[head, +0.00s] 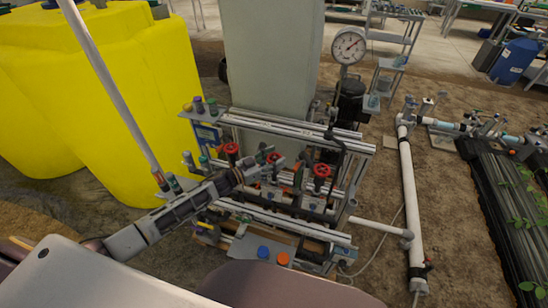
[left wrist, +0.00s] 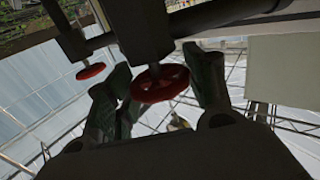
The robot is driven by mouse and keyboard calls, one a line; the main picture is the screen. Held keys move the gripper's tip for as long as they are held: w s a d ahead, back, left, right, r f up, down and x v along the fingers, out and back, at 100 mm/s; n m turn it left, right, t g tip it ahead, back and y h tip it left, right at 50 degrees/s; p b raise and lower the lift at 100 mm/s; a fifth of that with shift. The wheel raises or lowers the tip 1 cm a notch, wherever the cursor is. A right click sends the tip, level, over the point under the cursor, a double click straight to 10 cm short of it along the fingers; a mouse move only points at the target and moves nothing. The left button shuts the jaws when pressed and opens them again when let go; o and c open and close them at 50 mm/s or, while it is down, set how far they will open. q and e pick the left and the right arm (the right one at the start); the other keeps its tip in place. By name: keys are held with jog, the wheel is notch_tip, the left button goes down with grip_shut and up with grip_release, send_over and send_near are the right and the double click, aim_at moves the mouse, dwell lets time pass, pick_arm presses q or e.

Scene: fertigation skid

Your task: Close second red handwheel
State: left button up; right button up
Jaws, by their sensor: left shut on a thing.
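Three red handwheels sit in a row on the skid in the head view: the first (head: 231,148) at left, the second (head: 273,156) in the middle, the third (head: 322,170) at right. My left gripper (head: 270,162) reaches in from the left and is at the second handwheel, partly covering it. In the left wrist view a red handwheel (left wrist: 160,84) lies between the two dark fingers of my left gripper (left wrist: 162,92), which is shut on it. Another red handwheel (left wrist: 90,71) shows to the left, outside the fingers. My right gripper is not in view.
Metal rails (head: 290,125) of the skid run behind and in front of the handwheels. A pressure gauge (head: 348,45) stands at the back right. A yellow tank (head: 110,90) is at left, with a slanting grey pipe before it. Blue and orange caps lie at the front.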

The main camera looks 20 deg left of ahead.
pick_arm(q)
jog(key=shift+w+a+m+g+h, duration=0.1)
jog(key=shift+m+g+h, duration=0.4)
jog(key=shift+h, duration=0.1)
jog(key=shift+m+g+h+b, duration=0.35)
jog(key=shift+m+g+h, duration=0.25)
jog(key=shift+m+g, duration=0.15)
jog(key=shift+m+g+h+b, duration=0.7)
jog(key=shift+m+g+h, duration=0.15)
jog(key=shift+g, duration=0.3)
jog(key=shift+m+g+h+b, duration=0.3)
jog(key=shift+g+b, duration=0.1)
jog(key=shift+g, duration=0.5)
jog(key=shift+m+g+h+b, duration=0.25)
jog(key=shift+m+g+b, duration=0.15)
jog(key=shift+m, duration=0.1)
jog(key=o, duration=1)
jog(key=shift+o, duration=0.2)
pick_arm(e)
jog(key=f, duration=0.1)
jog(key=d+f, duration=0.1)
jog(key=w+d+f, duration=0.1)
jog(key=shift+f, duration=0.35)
